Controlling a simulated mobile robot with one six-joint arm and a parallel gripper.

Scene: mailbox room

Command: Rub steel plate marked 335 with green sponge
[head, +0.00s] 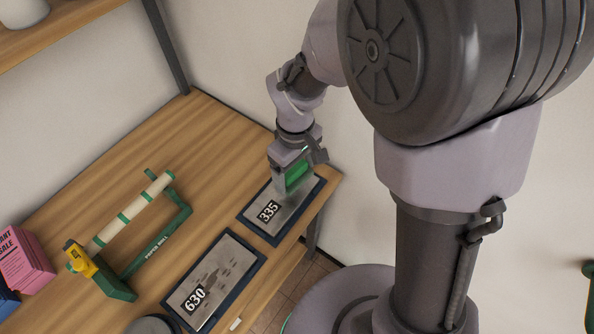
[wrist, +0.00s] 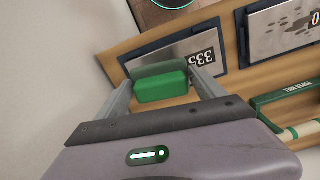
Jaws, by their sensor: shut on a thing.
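The steel plate marked 335 (head: 287,212) lies in a dark frame near the table's right corner. It also shows in the wrist view (wrist: 172,53), smudged grey, with its number label at one end. My gripper (head: 292,178) is over the far end of this plate, pointing down. It is shut on the green sponge (head: 297,173), which shows between the two fingers in the wrist view (wrist: 162,87). The sponge is at or just above the plate; I cannot tell whether it touches. The sponge and gripper hide part of the plate.
A second framed plate marked 630 (head: 215,284), with dark spots, lies to the near left. A green paper roll holder (head: 158,243) with a yellow part stands further left. Pink boxes (head: 25,262) are at the left edge. The wooden table (head: 185,140) is clear toward the back wall.

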